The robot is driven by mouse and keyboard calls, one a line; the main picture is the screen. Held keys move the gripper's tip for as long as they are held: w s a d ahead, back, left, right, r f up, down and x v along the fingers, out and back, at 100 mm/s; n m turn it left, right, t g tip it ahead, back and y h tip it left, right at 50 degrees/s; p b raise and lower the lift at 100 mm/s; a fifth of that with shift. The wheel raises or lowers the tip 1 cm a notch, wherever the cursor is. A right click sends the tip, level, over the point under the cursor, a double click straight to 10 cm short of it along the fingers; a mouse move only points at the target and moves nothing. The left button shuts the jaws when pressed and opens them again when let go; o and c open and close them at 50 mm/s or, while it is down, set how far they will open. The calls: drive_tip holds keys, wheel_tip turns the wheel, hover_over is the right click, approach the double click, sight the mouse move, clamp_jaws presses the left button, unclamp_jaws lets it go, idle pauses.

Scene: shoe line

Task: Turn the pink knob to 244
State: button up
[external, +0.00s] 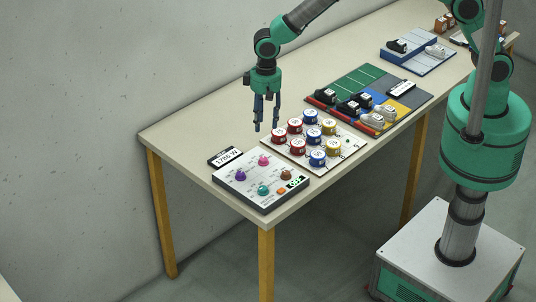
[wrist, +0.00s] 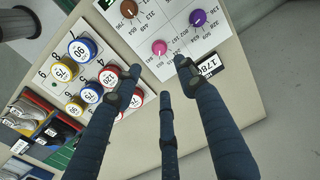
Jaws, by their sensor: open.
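The pink knob (external: 264,161) sits at the back of a white control panel (external: 246,193) near the table's left end. In the wrist view the pink knob (wrist: 159,47) stands among printed numbers, too small to read its setting surely. My gripper (external: 266,125) is open and empty, above the table behind the panel and the tin board. In the wrist view its fingers (wrist: 163,85) are spread, with the pink knob just beyond their tips and apart from them. A purple knob (external: 241,176), a teal knob (external: 264,190) and a brown knob (external: 286,174) share the panel.
A small display (external: 226,157) lies behind the panel. A white board with several red, blue and yellow tins (external: 313,135) stands right of it. Farther right are a coloured mat with shoes (external: 365,95) and a blue rack (external: 418,57). Bare table (external: 200,130) lies behind the display.

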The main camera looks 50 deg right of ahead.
sight(263, 158)
drive_tip(key=shift+f, duration=0.15)
drive_tip(key=f, duration=1.3)
drive_tip(key=shift+a+f, duration=0.25)
drive_tip(key=shift+a, duration=0.05)
clamp_jaws()
